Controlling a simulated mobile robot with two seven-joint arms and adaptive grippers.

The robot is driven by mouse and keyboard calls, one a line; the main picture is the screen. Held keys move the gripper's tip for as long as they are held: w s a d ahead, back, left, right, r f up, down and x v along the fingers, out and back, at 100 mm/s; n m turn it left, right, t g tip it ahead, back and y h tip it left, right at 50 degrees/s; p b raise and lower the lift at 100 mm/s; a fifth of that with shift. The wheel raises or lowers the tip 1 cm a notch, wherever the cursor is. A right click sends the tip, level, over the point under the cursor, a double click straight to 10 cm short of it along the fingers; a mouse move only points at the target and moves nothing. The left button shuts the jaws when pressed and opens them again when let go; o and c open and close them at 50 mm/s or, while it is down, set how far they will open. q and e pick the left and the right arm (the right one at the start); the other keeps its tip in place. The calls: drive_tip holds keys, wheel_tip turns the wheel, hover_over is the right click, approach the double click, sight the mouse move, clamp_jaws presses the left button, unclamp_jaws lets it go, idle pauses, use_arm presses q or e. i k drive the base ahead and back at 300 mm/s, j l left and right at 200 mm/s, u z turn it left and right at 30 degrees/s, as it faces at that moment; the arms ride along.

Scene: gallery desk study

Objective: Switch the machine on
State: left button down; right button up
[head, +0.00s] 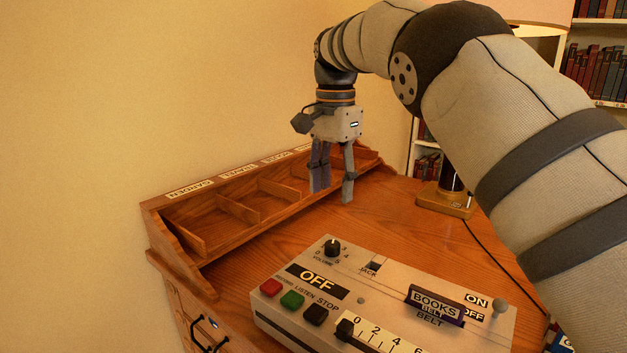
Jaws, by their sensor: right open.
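The machine (390,310) is a pale box on the desk at the bottom middle. It has a black "OFF" sign (317,281), a black volume knob (333,247), and red, green and black buttons along its left front. At its right end a small lever with a round grey tip (499,305) stands beside "ON" and "OFF" labels, its tip nearer the "ON" label. My right gripper (334,194) points down, open and empty, above the desk behind the machine and in front of the wooden rack. My left gripper is out of view.
A wooden rack (190,237) with labelled compartments runs along the wall at the back left. A lamp base (446,203) with a cord stands at the back right. Bookshelves (600,60) are beyond. Bare desk lies between rack and machine. My right arm covers the right side.

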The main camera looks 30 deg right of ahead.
sight(500, 304)
drive_tip(key=k+j, duration=0.8)
drive_tip(key=k, duration=0.05)
